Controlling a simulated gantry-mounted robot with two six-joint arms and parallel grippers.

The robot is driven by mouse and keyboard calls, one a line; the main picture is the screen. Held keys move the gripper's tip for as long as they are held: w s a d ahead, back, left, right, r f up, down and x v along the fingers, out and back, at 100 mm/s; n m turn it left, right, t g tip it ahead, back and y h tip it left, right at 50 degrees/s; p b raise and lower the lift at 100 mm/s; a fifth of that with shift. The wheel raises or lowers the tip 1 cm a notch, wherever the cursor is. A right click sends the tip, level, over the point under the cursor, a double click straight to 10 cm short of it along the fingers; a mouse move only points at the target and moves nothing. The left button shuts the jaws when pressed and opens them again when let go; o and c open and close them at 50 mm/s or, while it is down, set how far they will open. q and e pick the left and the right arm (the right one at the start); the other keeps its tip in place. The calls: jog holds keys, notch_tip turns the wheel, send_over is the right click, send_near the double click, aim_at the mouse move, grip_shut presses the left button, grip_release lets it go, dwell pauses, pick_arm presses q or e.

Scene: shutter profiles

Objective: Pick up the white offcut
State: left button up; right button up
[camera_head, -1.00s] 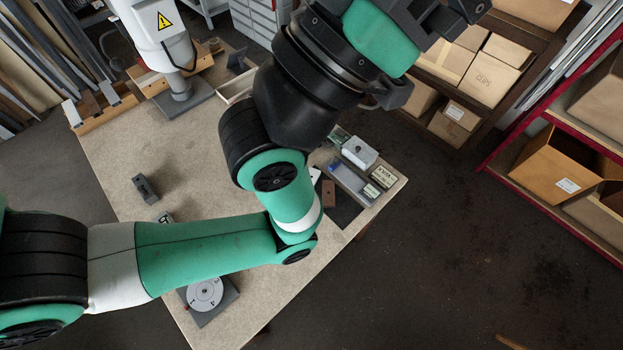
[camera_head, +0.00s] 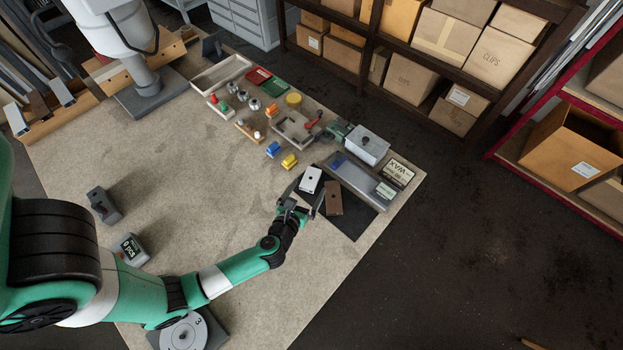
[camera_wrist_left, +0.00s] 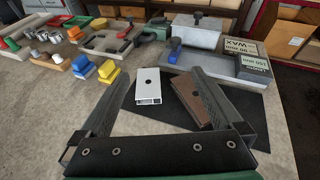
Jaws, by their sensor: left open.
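The white offcut (camera_head: 311,180), a short hollow profile with a dark hole in its top, lies on the dark mat (camera_head: 353,224). It also shows in the left wrist view (camera_wrist_left: 150,83), close to the left finger. My left gripper (camera_head: 302,199) is open and empty, just short of the offcut. In the left wrist view its fingers (camera_wrist_left: 167,80) point away on both sides of the white offcut and a brown offcut (camera_wrist_left: 193,99). The right finger partly hides the brown one. My right gripper is not in view.
The brown offcut (camera_head: 334,198) lies right beside the white one. Yellow (camera_head: 289,161) and blue (camera_head: 272,149) pieces lie behind to the left. The middle of the table is clear.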

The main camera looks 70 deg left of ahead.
pick_arm(q)
jog(key=b, duration=0.1)
send_near(311, 177)
jog(key=shift+g, duration=0.4)
jog(key=v, duration=0.4)
jog(key=shift+s+f, duration=0.1)
jog(key=shift+s, duration=0.15)
jog(key=shift+w+d, duration=0.1)
jog(key=shift+w, duration=0.05)
jog(key=shift+w+a, duration=0.2)
jog(key=x, duration=0.3)
jog(key=b+x, duration=0.1)
jog(key=x, duration=0.2)
jog(key=shift+r, duration=0.25)
jog(key=shift+w+a+f+b, duration=0.15)
jog(key=shift+w+f+b, duration=0.05)
jog(key=shift+w+b, duration=0.15)
jog(key=b+x, duration=0.1)
jog(key=x, duration=0.3)
jog(key=shift+w+a+b, duration=0.1)
jog(key=shift+w+b, duration=0.15)
jog(key=shift+b, duration=0.05)
jog(key=c, duration=1.4)
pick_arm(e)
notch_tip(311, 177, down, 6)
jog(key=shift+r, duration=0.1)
